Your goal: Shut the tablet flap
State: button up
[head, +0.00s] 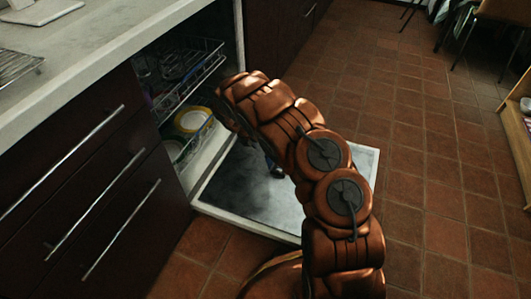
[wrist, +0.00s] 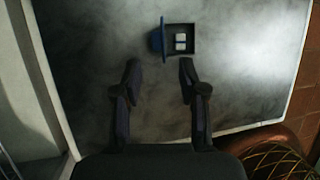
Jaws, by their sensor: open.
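The tablet flap (wrist: 157,40) is a small blue lid, standing open at the left edge of a dark square compartment (wrist: 194,31) in the lowered dishwasher door. White tablets (wrist: 181,42) lie in the compartment. My gripper (wrist: 160,67) is open and empty in the wrist view. Its fingertips are just below the flap and compartment in the picture, one to each side of the flap, with no clear contact. In the head view my arm covers most of this area, and a small blue bit beside it is probably the flap. The fingers are hidden there.
The dishwasher door (head: 250,198) lies lowered over the tiled floor (head: 425,150). Racks with dishes (head: 193,119) stand inside the machine at the left. Dark drawers (head: 95,190) with bar handles and a pale counter (head: 110,35) are left. The floor at right is mostly clear.

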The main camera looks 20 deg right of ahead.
aim_at(266, 155)
jog(key=b+x, duration=0.1)
jog(key=x, duration=0.3)
jog(key=b+x, duration=0.2)
jog(key=x, duration=0.2)
jog(key=shift+w+a+f, duration=0.1)
jog(key=shift+a+f, duration=0.1)
grip_shut()
